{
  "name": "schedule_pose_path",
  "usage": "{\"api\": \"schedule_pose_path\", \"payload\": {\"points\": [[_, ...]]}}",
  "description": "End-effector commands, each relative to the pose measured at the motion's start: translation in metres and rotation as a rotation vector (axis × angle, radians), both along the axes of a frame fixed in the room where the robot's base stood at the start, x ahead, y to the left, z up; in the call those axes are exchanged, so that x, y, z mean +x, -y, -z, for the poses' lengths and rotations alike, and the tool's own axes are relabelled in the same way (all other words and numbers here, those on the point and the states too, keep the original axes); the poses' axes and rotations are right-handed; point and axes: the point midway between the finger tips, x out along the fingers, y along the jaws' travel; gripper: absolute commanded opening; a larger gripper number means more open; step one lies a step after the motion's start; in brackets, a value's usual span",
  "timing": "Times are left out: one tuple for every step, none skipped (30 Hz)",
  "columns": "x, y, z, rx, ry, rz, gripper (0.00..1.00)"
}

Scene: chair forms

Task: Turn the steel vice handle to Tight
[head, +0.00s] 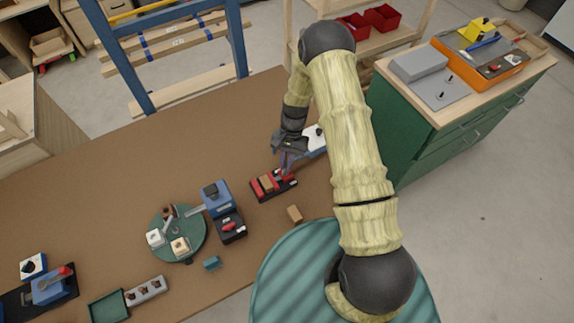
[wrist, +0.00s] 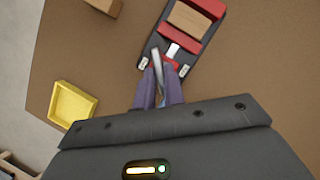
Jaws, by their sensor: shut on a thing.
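The vice (head: 273,184) stands on the brown table in the head view, with red jaws, a dark base and a wooden block (wrist: 189,20) between the jaws. In the wrist view its red and dark body (wrist: 180,45) lies just beyond my fingertips. The steel handle (wrist: 156,66) shows as a thin grey bar between my purple fingers. My gripper (head: 285,165) is shut on it at the vice's near end, and the fingers partly cover it. Small white labels (wrist: 184,70) sit on either side of the handle; their words are too small to read.
A white and blue item (head: 314,140) is close behind my gripper. A loose wooden block (head: 295,213) lies near the vice. A green round turntable (head: 182,250) and a blue device (head: 216,197) stand to the left. A yellow tray (wrist: 72,104) shows in the wrist view.

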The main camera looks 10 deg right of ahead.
Motion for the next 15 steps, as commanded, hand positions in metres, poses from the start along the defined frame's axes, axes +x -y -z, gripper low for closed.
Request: {"api": "schedule_pose_path", "payload": {"points": [[0.0019, -0.0012, 0.0029, -0.001, 0.005, -0.046, 0.0], [0.0021, -0.0014, 0.0027, 0.0, 0.004, -0.075, 0.0], [0.0025, -0.0016, 0.0025, 0.0, 0.005, -0.112, 0.0], [0.0026, -0.002, 0.0025, 0.0, 0.005, -0.141, 0.0], [0.0024, -0.0023, 0.0023, -0.001, 0.005, -0.17, 0.0], [0.0025, -0.0029, 0.0024, -0.001, 0.005, -0.207, 0.0], [0.0025, -0.003, 0.0024, 0.0, 0.005, -0.237, 0.0], [0.0024, -0.0033, 0.0021, -0.001, 0.004, -0.264, 0.0], [0.0024, -0.0035, 0.0019, 0.0, 0.004, -0.304, 0.0], [0.0025, -0.004, 0.0018, 0.0, 0.005, -0.331, 0.0], [0.0026, -0.0044, 0.0017, 0.0, 0.005, -0.36, 0.0], [0.0025, -0.0048, 0.0015, -0.001, 0.005, -0.398, 0.0], [0.0024, -0.0049, 0.0014, 0.0, 0.004, -0.426, 0.0], [0.0024, -0.0051, 0.0014, 0.0, 0.004, -0.454, 0.0], [0.0023, -0.0056, 0.0014, 0.0, 0.004, -0.49, 0.0]]}}
